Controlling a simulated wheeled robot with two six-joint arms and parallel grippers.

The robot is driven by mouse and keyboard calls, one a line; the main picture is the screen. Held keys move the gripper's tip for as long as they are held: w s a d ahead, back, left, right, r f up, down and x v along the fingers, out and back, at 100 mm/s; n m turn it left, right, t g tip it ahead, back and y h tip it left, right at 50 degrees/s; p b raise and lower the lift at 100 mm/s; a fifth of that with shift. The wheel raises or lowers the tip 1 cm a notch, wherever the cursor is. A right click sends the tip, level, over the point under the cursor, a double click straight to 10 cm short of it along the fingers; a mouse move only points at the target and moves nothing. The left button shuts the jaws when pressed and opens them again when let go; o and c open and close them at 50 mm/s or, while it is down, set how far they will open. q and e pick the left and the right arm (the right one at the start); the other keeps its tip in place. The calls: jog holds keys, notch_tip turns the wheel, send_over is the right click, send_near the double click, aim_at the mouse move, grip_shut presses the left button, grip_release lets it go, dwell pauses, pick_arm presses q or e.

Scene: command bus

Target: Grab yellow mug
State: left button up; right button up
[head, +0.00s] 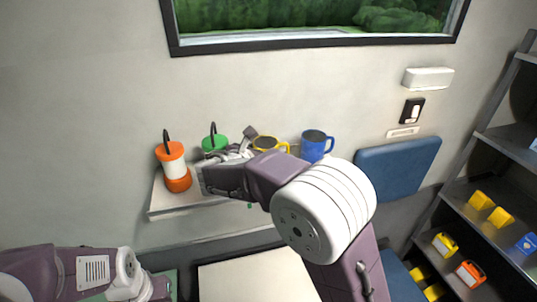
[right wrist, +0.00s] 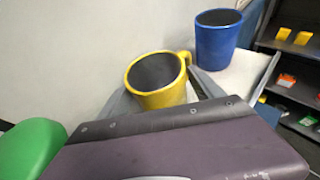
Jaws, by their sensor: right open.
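The yellow mug (head: 266,142) stands on the white wall shelf (head: 160,208), between the green lantern and the blue mug. In the right wrist view the yellow mug (right wrist: 158,84) is upright, its dark inside facing up and its handle at the upper right. My right gripper (head: 247,144) is open at the mug's left side in the head view. In the right wrist view its grey fingers show on either side of the mug, partly hidden by the gripper body. I cannot tell whether they touch it. My left arm is at the lower left, its gripper out of view.
The blue mug (head: 315,145) stands just right of the yellow one. A green lantern (head: 214,140) and an orange-white lantern (head: 173,168) stand to the left. The wall is close behind, below a window. A rack (head: 480,210) with yellow, orange and blue items is at the right.

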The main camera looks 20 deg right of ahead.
jog(key=shift+w+f, duration=0.1)
jog(key=shift+w, duration=0.1)
jog(key=c, duration=0.4)
jog(key=shift+s, duration=0.25)
jog(key=c, duration=1)
jog(key=shift+s+r, duration=0.1)
jog(key=shift+r, duration=0.1)
